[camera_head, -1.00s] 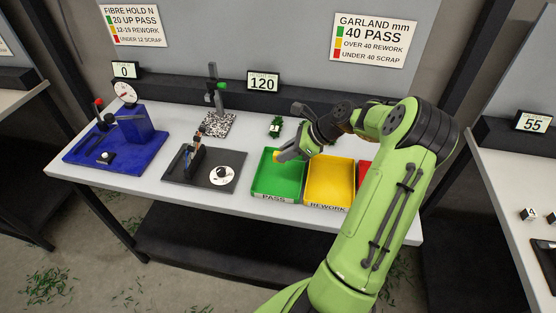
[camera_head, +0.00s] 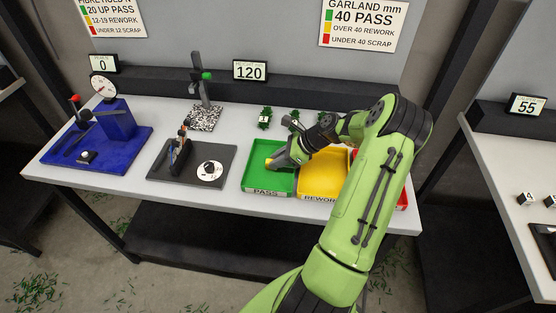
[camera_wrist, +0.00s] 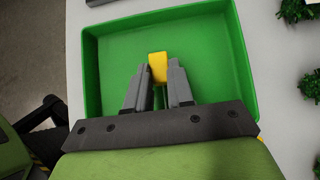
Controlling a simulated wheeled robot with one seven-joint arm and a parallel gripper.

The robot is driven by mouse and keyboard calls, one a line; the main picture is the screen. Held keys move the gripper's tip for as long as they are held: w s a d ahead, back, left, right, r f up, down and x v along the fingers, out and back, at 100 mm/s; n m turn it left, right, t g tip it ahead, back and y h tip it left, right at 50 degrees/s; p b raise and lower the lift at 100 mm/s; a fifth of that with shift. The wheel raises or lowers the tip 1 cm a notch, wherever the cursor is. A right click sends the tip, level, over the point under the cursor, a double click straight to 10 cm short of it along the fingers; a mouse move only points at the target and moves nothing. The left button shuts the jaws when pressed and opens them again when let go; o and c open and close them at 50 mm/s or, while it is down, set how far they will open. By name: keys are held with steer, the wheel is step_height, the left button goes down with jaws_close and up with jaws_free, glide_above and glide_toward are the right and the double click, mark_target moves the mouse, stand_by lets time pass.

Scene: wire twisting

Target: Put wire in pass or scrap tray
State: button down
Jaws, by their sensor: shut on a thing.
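My gripper (camera_head: 271,163) is shut on a small yellow piece (camera_wrist: 158,65), which shows between the fingertips in the wrist view. I cannot tell from its visible end whether it is the wire. The gripper is over the green PASS tray (camera_head: 262,181), with the fingertips inside its outline. The tray also fills the middle of the wrist view (camera_wrist: 117,46), and its floor looks bare around the fingers. The yellow REWORK tray (camera_head: 320,180) stands just right of it. A red tray (camera_head: 404,199) is mostly hidden behind my arm.
Green tufts (camera_head: 265,117) lie behind the trays. A black board with a small fixture (camera_head: 190,174) stands left of the PASS tray. A blue gauge stand (camera_head: 117,122) is farther left, and a speckled block with a post (camera_head: 206,117) is behind.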

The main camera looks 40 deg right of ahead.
steer(key=c, duration=1)
jaws_free()
steer(key=shift+f, duration=0.1)
